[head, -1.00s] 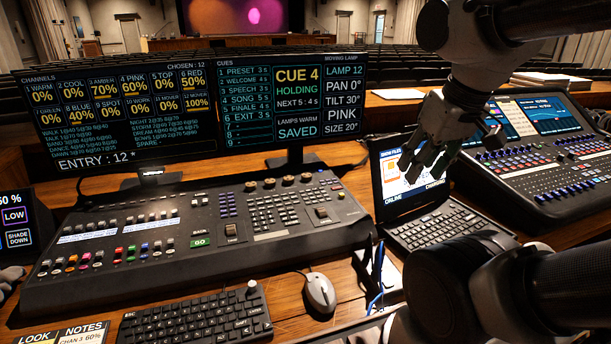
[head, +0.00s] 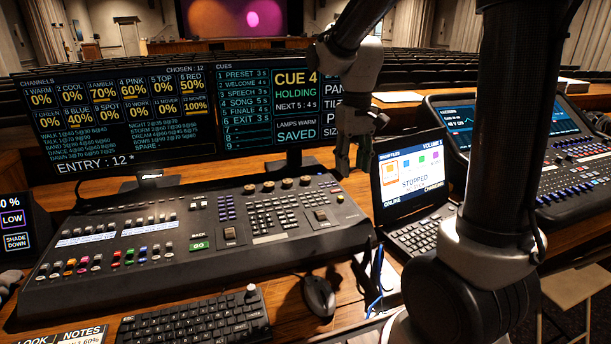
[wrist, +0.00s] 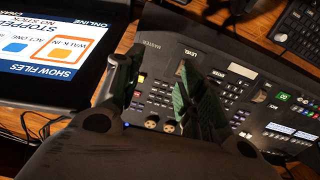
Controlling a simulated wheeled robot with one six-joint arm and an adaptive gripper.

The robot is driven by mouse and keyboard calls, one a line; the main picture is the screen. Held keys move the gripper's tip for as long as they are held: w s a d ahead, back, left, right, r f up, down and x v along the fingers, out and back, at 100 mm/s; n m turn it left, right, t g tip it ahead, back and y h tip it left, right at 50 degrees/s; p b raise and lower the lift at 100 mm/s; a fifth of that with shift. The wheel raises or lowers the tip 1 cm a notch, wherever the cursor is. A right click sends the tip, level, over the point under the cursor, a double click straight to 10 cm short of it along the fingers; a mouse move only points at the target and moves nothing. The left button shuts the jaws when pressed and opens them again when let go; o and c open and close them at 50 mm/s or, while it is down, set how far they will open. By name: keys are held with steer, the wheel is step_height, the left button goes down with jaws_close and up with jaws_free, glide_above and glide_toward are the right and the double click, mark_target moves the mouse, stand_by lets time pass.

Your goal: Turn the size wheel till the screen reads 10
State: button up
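The lighting desk (head: 105,278) has a row of small round wheels (head: 287,183) along its back right edge. I cannot read which one is the size wheel. My gripper (head: 353,172) hangs pointing down beyond the right end of this row, above the desk's back right corner, apart from the wheels. In the wrist view, my gripper (wrist: 155,88) has its two fingers apart with nothing held. Two wheels (wrist: 161,124) show low between them. The cue screen (head: 292,122) stands behind. My arm hides most of its moving lamp column, including the size number.
A laptop (head: 412,176) stands open close right of my gripper. It also shows in the wrist view (wrist: 60,40). A second mixing desk (head: 570,160) is farther right. A mouse (head: 318,296) and keyboard (head: 195,320) lie in front. The channels screen (head: 120,115) stands behind left.

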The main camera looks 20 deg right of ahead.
steer(key=m, duration=0.1)
glide_above(305, 177)
steer(key=s, duration=0.4)
steer(key=shift+g, duration=0.3)
steer(key=f, duration=0.8)
steer(key=shift+d+f, duration=0.3)
steer(key=shift+m+t, duration=0.6)
steer(key=shift+m, duration=0.1)
steer(key=w+r, duration=0.3)
steer(key=w, duration=0.1)
steer(key=shift+a, duration=0.3)
steer(key=shift+s+f, duration=0.15)
steer(key=shift+f, duration=0.2)
step_height(305, 177, down, 7)
steer(key=shift+f, duration=0.2)
steer(key=shift+c, duration=0.2)
steer(key=c, duration=0.7)
steer(key=shift+c, duration=0.2)
